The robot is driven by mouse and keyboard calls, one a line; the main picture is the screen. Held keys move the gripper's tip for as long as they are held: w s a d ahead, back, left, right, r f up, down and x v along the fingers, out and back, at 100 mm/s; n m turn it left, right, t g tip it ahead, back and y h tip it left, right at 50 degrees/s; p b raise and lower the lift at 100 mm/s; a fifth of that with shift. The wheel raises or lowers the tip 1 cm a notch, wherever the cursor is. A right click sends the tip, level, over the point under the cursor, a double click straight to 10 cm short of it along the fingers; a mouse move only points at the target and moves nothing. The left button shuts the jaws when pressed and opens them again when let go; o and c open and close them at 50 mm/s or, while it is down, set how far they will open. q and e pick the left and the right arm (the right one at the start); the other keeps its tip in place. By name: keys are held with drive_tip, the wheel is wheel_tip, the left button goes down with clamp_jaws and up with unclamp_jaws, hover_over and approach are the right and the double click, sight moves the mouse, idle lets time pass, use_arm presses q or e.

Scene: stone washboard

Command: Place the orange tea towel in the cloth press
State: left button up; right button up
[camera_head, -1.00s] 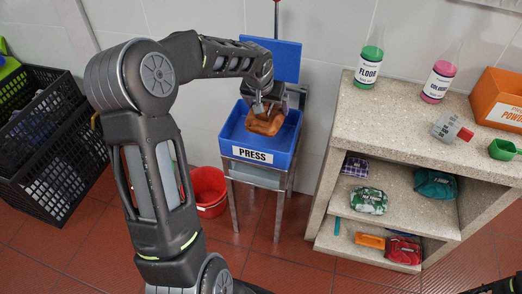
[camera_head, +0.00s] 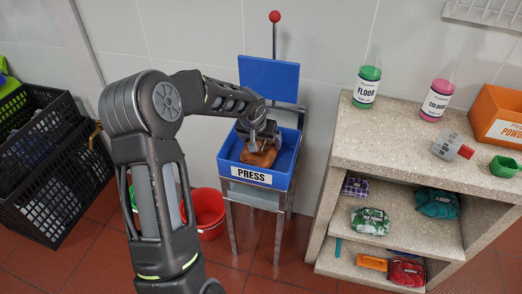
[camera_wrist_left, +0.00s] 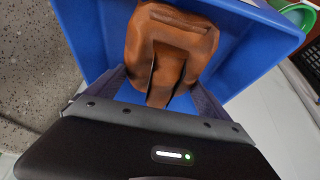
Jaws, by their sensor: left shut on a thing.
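The cloth press (camera_head: 252,176) is a blue open tray labelled PRESS on a grey metal stand, with a raised blue plate (camera_head: 268,79) behind it and a red-knobbed lever. My left gripper (camera_head: 259,147) is over the tray, shut on the orange tea towel (camera_head: 258,157). The towel is folded and hangs within the tray's walls. In the left wrist view the towel (camera_wrist_left: 172,45) bulges beyond the jaws, with the blue tray wall (camera_wrist_left: 88,35) around it. Whether the towel touches the tray floor is unclear. My right gripper is not in view.
A stone shelf unit (camera_head: 400,140) at right holds folded cloths, including a green one (camera_head: 370,221), with bottles (camera_head: 366,86) and an orange powder box (camera_head: 500,115) on top. A red bucket (camera_head: 207,211) stands left of the press. Black crates (camera_head: 50,180) stand at far left.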

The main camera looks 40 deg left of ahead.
sight(258, 141)
use_arm(q)
drive_tip(key=shift+f+b, duration=0.3)
drive_tip(key=shift+f, duration=1.55)
drive_tip(key=shift+f, duration=0.2)
drive_tip(key=o, duration=1.2)
drive_tip(key=shift+r, duration=0.15)
drive_tip(key=shift+r, duration=0.2)
drive_tip(key=p+v, duration=0.1)
drive_tip(key=v, duration=1)
drive_tip(key=shift+s+d+r+p, duration=0.1)
drive_tip(key=shift+s+r+p, duration=0.1)
drive_tip(key=shift+r+p, duration=0.1)
